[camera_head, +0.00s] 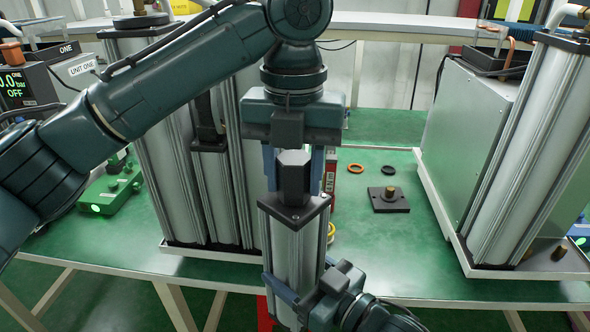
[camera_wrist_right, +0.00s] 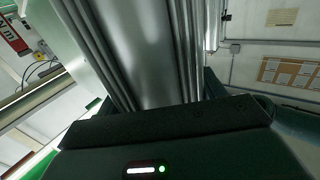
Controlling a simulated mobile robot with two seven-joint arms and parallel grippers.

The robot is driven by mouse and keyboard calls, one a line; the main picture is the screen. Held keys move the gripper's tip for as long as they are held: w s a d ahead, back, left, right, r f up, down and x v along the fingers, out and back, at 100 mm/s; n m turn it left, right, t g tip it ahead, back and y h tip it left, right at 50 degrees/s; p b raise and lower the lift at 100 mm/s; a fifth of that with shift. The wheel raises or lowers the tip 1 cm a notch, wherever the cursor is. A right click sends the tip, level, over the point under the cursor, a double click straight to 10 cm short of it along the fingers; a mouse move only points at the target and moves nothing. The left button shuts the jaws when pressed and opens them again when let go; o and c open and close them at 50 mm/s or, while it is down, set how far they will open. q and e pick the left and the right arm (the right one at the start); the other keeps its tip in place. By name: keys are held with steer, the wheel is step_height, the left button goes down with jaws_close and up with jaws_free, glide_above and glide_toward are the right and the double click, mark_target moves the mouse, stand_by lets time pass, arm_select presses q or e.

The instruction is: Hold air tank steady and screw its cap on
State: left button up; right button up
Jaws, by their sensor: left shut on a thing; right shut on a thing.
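The air tank (camera_head: 293,250) is a silvery ribbed column with a dark top plate, standing near upright at the front middle. A dark hexagonal cap (camera_head: 293,178) is over the top plate and appears to meet it; I cannot tell how far it is threaded. My left gripper (camera_head: 295,183) points down from above and is shut on the cap, one finger on each side. My right gripper (camera_head: 300,286) comes from the lower right and is shut around the tank's lower body. In the right wrist view the tank (camera_wrist_right: 150,50) fills the space between the fingers; its ends are hidden.
Tall column units flank the tank at left (camera_head: 165,150) and right (camera_head: 525,150). A dark square plate with a brass fitting (camera_head: 388,206), an orange ring (camera_head: 356,168) and a black ring (camera_head: 388,168) lie on the green bench. A green box (camera_head: 110,190) sits at left.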

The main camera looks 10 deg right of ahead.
arm_select(q)
steer(key=m, duration=0.4)
steer(key=shift+w+a+m, duration=0.1)
steer(key=shift+m, duration=0.2)
steer(key=m, duration=0.5)
steer(key=shift+m, duration=0.3)
steer(key=o, duration=0.9)
steer(key=shift+o, duration=0.2)
steer(key=shift+r, duration=2.25)
